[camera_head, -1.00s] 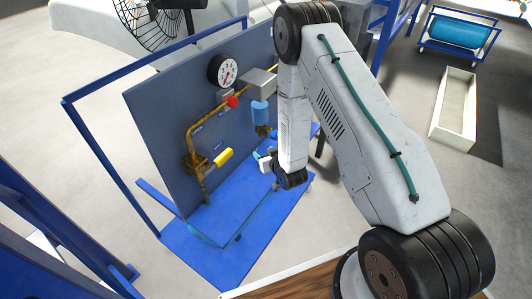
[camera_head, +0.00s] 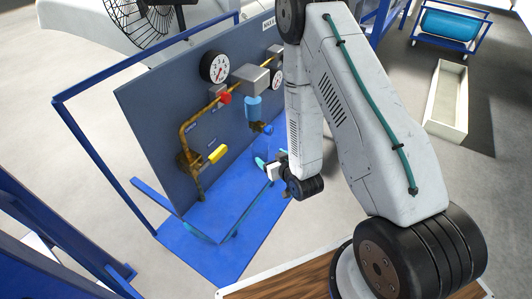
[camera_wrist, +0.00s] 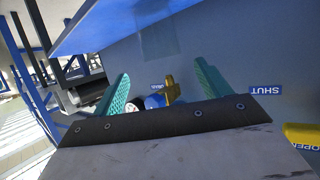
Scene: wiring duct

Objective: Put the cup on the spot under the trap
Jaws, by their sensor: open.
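The trap looks like a light-blue bowl (camera_head: 253,108) under a grey box on the panel, with a brass fitting and a blue knob (camera_head: 268,129) below it. My gripper (camera_head: 264,164) is low in front of the panel, over the blue base (camera_head: 215,235), partly hidden by my arm. In the wrist view my gripper (camera_wrist: 162,88) is open, with its two teal fingers apart. Between them, farther off, show a blue part (camera_wrist: 154,101) and a brass piece (camera_wrist: 170,88). I cannot pick out a cup. A pale square patch (camera_wrist: 158,38) shows above; I cannot tell what it is.
The panel (camera_head: 150,130) carries a yellow pipe, a yellow handle (camera_head: 217,154), a red knob (camera_head: 225,98) and a gauge (camera_head: 214,67). Blue frame bars (camera_head: 85,140) stand at the left. A pale open trough (camera_head: 446,100) lies on the floor at right.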

